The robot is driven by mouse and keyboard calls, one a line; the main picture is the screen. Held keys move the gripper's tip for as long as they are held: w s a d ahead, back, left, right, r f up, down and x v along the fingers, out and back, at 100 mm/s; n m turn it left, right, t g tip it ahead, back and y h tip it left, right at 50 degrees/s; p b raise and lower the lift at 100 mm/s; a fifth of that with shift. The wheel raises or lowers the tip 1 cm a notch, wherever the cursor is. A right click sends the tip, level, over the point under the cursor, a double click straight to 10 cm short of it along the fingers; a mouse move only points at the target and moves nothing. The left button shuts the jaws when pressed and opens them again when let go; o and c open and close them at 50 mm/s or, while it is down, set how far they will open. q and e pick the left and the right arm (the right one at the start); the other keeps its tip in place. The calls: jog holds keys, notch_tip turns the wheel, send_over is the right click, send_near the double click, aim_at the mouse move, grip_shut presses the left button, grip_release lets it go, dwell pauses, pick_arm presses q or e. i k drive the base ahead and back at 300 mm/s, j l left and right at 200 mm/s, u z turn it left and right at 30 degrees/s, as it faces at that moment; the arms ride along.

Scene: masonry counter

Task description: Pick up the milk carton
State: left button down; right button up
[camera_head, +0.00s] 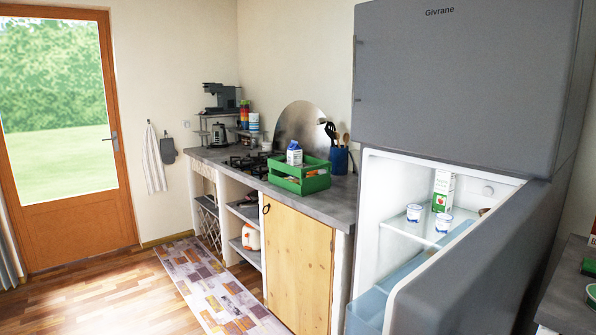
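Neither of my grippers is in view, and nothing is touching either carton.
The grey fridge door (477,265) stands open at the right. A blue utensil holder (339,160) and a gas hob (252,164) are near the crate. The floor (110,290) at left is clear, with a patterned rug (205,285).

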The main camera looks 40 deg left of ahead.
aim_at(294, 151)
jog(key=j, duration=0.6)
jog(key=k+j, duration=0.1)
jog(key=j, duration=0.55)
jog(key=j+z, duration=0.1)
jog(key=j, duration=0.5)
jog(key=i+j, duration=0.1)
jog(key=j, duration=0.55)
jog(key=i+j+z, duration=0.1)
jog(key=j, duration=0.6)
jog(key=i+j, duration=0.15)
jog(key=j, duration=0.5)
jog(key=i+j+z, duration=0.1)
jog(key=j, duration=0.6)
jog(key=i+j, duration=0.1)
jog(key=j, duration=0.55)
jog(key=z, duration=0.05)
